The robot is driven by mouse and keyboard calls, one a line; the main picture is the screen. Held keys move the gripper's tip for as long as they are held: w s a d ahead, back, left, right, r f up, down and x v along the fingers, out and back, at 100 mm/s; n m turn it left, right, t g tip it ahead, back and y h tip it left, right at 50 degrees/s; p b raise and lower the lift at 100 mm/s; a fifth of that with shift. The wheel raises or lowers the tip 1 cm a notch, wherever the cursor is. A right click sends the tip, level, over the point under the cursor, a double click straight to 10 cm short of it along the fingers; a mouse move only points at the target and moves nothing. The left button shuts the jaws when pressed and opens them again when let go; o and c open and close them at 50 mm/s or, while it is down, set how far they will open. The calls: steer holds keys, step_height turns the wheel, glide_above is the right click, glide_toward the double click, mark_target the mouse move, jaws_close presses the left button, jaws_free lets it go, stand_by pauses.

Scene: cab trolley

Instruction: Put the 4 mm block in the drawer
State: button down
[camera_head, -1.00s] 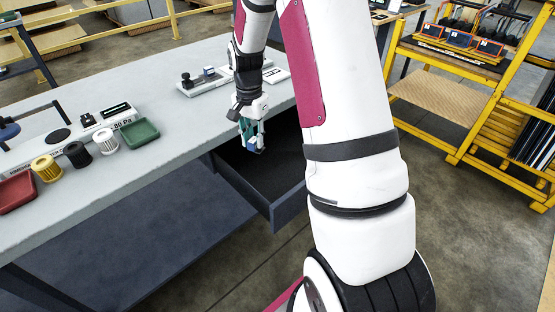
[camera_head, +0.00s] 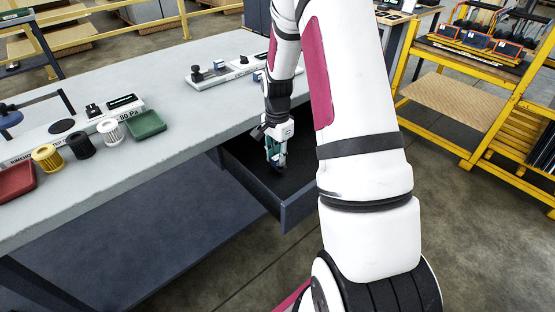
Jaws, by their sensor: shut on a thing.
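The drawer (camera_head: 298,207) under the bench is pulled open, and its dark inside shows. My gripper (camera_head: 276,164) points down over the inside of the drawer, its fingertips at or below the level of the rim. It is shut on a small dark bluish piece, which I take for the 4 mm block (camera_head: 279,169). The fingers cover most of the block, and no size marking can be read. I cannot tell whether the block touches the drawer floor.
The grey bench top (camera_head: 190,125) carries a red tray (camera_head: 15,181), yellow, black and white spools, a green tray (camera_head: 145,125) and a white fixture (camera_head: 215,73). A yellow rack (camera_head: 470,70) stands at right. My arm hides the drawer's right part.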

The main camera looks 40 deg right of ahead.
steer(key=shift+f, duration=0.8)
steer(key=shift+f, duration=0.1)
steer(key=c, duration=1.4)
jaws_free()
steer(key=shift+f, duration=0.1)
steer(key=shift+o, duration=0.2)
